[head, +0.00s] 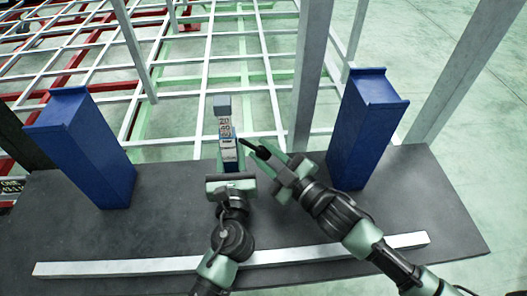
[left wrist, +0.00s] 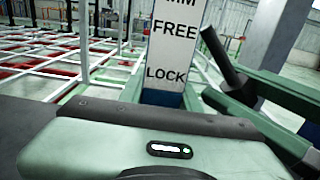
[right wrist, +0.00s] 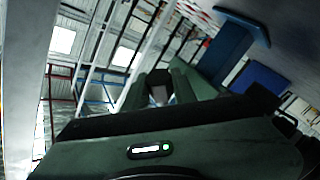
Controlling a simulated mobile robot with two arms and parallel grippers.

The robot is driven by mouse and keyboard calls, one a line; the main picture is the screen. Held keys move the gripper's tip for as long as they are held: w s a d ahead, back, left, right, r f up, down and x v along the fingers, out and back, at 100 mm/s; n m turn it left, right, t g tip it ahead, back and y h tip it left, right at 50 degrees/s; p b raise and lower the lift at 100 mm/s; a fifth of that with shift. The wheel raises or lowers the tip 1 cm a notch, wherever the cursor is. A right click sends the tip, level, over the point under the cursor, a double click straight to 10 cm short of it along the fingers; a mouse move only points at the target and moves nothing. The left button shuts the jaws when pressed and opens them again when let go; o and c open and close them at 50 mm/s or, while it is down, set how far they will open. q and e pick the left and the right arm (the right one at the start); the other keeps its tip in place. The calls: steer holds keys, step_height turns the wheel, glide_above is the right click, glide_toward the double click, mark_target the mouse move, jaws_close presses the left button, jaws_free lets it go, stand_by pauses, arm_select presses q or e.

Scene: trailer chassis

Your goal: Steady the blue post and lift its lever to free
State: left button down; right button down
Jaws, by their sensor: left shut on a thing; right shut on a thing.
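The blue post (head: 231,164) stands upright in the middle of the dark table, with a white label plate (head: 225,127) up its front. In the left wrist view the plate (left wrist: 172,45) reads FREE above LOCK. My left gripper (head: 231,178) is low at the post's near side, shut on it; its fingers are mostly hidden. A black lever (left wrist: 222,58) slants up beside the plate, at about the height of FREE. My right gripper (head: 274,160) is shut on the lever just right of the post. In the right wrist view its fingers (right wrist: 160,92) close on something mostly hidden.
Large blue blocks stand at the left (head: 85,145) and right (head: 365,130) of the table (head: 180,225). A pale bar (head: 130,267) lies along the near edge. Behind is a white and red frame (head: 190,100) with tall grey uprights (head: 310,70).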

mark_target(263, 148)
steer(key=shift+r, duration=0.15)
steer(key=n, duration=0.1)
steer(key=d+r+n+g+h, duration=0.1)
steer(key=r+n, duration=0.1)
steer(key=shift+d+r+g+h, duration=0.25)
steer(key=shift+g+h, duration=0.05)
steer(key=shift+h, duration=0.1)
steer(key=r+n+h, duration=0.1)
steer(key=r+n+g+h, duration=0.1)
steer(key=shift+d+r+n, duration=0.15)
steer(key=shift+d+n, duration=0.1)
steer(key=shift+n, duration=0.05)
steer(key=shift+a+r+n+g+h, duration=0.1)
steer(key=shift+r+n+g+h, duration=0.2)
steer(key=shift+r+n+h, duration=0.55)
steer(key=shift+a+r+n+h, duration=0.25)
steer(key=shift+r+n+h, duration=0.4)
steer(key=shift+r+h, duration=0.25)
steer(key=shift+a+r+n+g+h, duration=0.15)
steer(key=shift+a+r+n+h, duration=0.35)
steer(key=shift+h, duration=0.35)
steer(key=shift+a+r+n+g+h, duration=0.2)
steer(key=shift+r+n+h, duration=0.25)
steer(key=shift+n+h, duration=0.3)
